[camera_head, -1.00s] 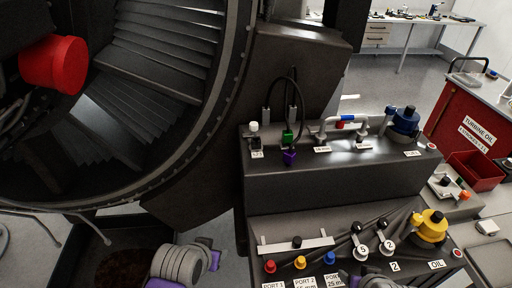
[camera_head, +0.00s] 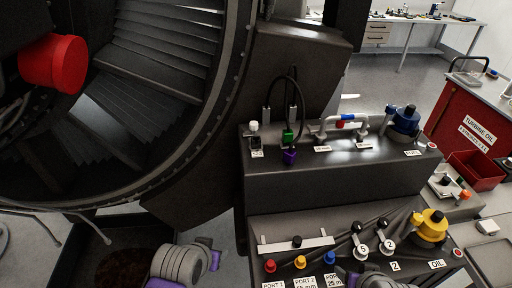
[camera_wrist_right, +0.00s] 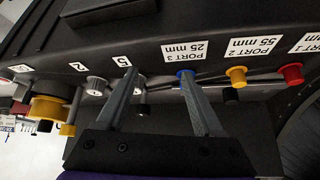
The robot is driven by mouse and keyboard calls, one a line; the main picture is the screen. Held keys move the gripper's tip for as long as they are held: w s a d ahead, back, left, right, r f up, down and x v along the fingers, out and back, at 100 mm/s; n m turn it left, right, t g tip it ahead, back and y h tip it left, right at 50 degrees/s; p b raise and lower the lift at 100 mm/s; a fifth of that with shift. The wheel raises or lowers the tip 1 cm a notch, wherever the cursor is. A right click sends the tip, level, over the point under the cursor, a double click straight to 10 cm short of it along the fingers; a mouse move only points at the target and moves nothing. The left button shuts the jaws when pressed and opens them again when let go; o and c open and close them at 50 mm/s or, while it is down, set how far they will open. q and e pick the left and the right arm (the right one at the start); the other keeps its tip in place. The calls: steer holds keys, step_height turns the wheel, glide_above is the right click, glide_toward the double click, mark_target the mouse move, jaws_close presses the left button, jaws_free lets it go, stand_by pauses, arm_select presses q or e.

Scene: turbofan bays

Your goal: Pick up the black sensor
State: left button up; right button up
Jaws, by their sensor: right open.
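A small black cylinder (camera_head: 297,241), which looks like the black sensor, stands on a pale strip (camera_head: 275,249) on the lower shelf, behind the yellow port cap. In the right wrist view the black piece (camera_wrist_right: 231,96) shows just below the yellow cap, partly hidden. My right gripper (camera_wrist_right: 158,74) is open and empty. Its fingertips are apart, one close to the blue cap (camera_wrist_right: 186,77), the other near the lever marked 5. The black piece is outside the jaws, to their right in that view.
Red (camera_head: 270,266), yellow (camera_head: 300,262) and blue (camera_head: 330,258) port caps stand along the shelf front. Two levers (camera_head: 388,246) and a yellow oil cap (camera_head: 432,228) are to the right. The upper step (camera_head: 330,180) rises behind.

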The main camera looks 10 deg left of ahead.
steer(key=w+a+r+n+t+y+b, duration=0.1)
steer(key=w+a, duration=0.1)
steer(key=a, duration=0.2)
steer(key=w+a+r+n+t+y+b, duration=0.1)
steer(key=w+a+y+b, duration=0.1)
steer(key=a, duration=0.3)
steer(key=w+a+r+n+t+y+b, duration=0.1)
steer(key=w+a+r+n+y+b, duration=0.1)
steer(key=a, duration=0.2)
steer(key=shift+w+a, duration=0.3)
steer(key=w+a+r+n+t+y+b, duration=0.1)
steer(key=w+a+r+t+y+b, duration=0.2)
steer(key=a+r, duration=0.45)
steer(key=m+t+h+b, duration=0.2)
steer(key=t+h+b, duration=0.1)
steer(key=t+b, duration=0.1)
glide_toward(256, 140)
steer(key=x, duration=0.7)
steer(key=shift+p, duration=0.4)
arm_select(q)
steer(key=s+f, duration=0.3)
steer(key=f, duration=0.4)
steer(key=s+f+g, duration=0.1)
steer(key=s+f, duration=0.2)
steer(key=f, duration=0.5)
steer(key=shift+f, duration=0.25)
arm_select(e)
steer(key=shift+s, duration=0.1)
arm_select(q)
steer(key=shift+s, duration=0.15)
